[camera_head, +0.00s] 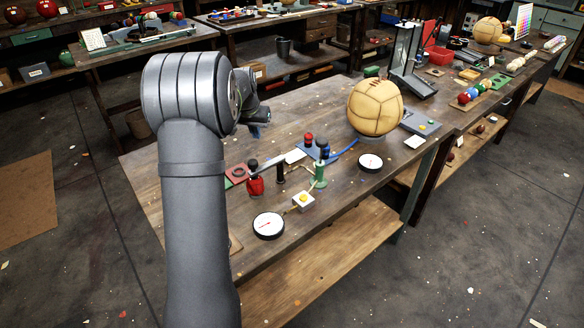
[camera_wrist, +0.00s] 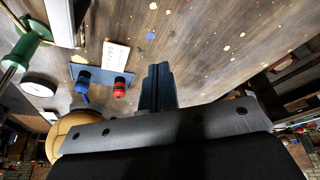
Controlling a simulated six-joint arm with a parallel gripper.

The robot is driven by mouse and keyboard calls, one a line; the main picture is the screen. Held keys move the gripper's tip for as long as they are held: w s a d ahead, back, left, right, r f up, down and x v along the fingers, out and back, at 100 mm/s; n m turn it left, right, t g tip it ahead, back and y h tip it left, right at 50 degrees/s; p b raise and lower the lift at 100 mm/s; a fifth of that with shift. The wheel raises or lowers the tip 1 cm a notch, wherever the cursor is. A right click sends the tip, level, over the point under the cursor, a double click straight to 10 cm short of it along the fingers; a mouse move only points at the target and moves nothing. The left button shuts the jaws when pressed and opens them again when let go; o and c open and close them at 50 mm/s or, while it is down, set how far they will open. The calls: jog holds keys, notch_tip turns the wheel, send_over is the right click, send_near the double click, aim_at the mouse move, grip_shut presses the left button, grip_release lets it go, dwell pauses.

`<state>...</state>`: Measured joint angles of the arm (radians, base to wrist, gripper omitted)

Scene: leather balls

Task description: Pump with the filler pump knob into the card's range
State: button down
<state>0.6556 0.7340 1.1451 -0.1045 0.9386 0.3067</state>
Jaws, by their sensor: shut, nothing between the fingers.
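In the head view, a red knob (camera_head: 309,138) and a blue knob (camera_head: 323,150) stand close together near the bench middle; I cannot tell which is the filler pump knob. Both show in the wrist view, blue (camera_wrist: 83,78) and red (camera_wrist: 120,88), on a dark blue plate (camera_wrist: 90,70). A white card (camera_wrist: 115,57) with print too small to read lies beside them. A green pump-like post (camera_head: 320,174) stands in front. A tan ball (camera_head: 375,107) rests at the bench's right, a white gauge (camera_head: 370,162) before it. My gripper (camera_wrist: 158,88) is shut and empty, above the bench and apart from the knobs.
A second gauge (camera_head: 268,225) lies near the front edge, with a box with a yellow button (camera_head: 303,201) beside it. A red bulb-like object (camera_head: 254,184) and a black post (camera_head: 281,173) stand left of the green post. The bench top behind is mostly clear.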

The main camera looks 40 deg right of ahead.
dwell(0.8)
notch_tip(320, 180, up, 13)
jog(key=m+h, duration=0.1)
jog(key=m, duration=0.1)
send_over(323, 138)
jog(key=a, duration=0.1)
jog(key=shift+s+f, duration=0.15)
jog(key=shift+f, duration=1.35)
jog(key=shift+s+f, duration=0.1)
jog(key=shift+f, duration=1.4)
jog(key=shift+f, duration=0.1)
jog(key=shift+f, duration=3.55)
jog(key=shift+r, duration=3.6)
